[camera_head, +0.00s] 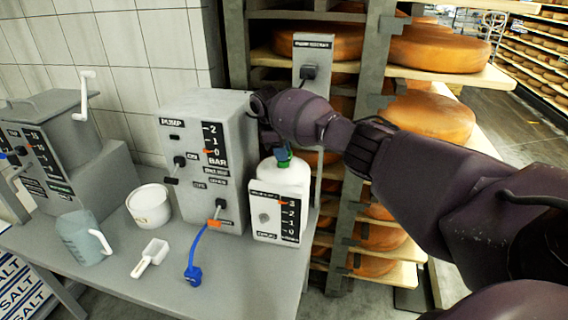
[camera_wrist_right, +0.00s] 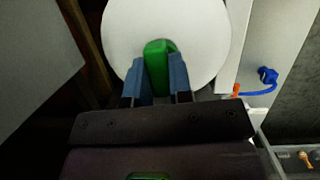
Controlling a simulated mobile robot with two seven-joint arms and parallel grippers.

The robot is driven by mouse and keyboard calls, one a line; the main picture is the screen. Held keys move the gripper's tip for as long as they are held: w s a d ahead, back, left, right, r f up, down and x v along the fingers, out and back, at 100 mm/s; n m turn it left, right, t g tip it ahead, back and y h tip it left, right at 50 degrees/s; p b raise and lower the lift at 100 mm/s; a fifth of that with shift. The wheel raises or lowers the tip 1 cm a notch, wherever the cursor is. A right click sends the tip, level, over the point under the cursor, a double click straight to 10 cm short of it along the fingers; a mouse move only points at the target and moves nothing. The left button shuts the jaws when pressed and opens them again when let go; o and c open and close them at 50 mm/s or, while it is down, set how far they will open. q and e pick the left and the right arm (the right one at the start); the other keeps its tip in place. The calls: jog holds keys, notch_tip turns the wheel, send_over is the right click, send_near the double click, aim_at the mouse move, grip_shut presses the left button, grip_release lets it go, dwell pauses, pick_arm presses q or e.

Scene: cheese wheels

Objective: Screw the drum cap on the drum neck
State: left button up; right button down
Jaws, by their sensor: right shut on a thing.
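The white drum (camera_head: 287,174) stands on the right end of the grey table, behind a panel marked with a scale. The green drum cap (camera_head: 284,157) is at the top of the drum, and it also shows over the round white drum top in the right wrist view (camera_wrist_right: 156,66). My right gripper (camera_wrist_right: 158,74) reaches in from above and is shut on the cap, one blue fingertip on each side. The drum neck is hidden under the cap and fingers, so I cannot tell how the cap is seated. My left gripper is not in view.
The grey pump box (camera_head: 207,160) stands close left of the drum. A blue hose with a blue connector (camera_head: 193,273) lies in front. Shelves of cheese wheels (camera_head: 433,118) stand behind at right.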

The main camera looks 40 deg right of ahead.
jog(key=shift+s+a+f, duration=0.1)
jog(key=shift+s+f, duration=0.1)
jog(key=shift+f, duration=0.45)
jog(key=c, duration=0.9)
grip_release()
jog(key=shift+c, duration=0.2)
jog(key=shift+w+r, duration=0.1)
jog(key=shift+r, duration=0.1)
jog(key=v, duration=1)
jog(key=shift+r+p, duration=0.35)
jog(key=shift+p, duration=0.05)
jog(key=shift+w, duration=0.1)
jog(key=shift+c, duration=0.3)
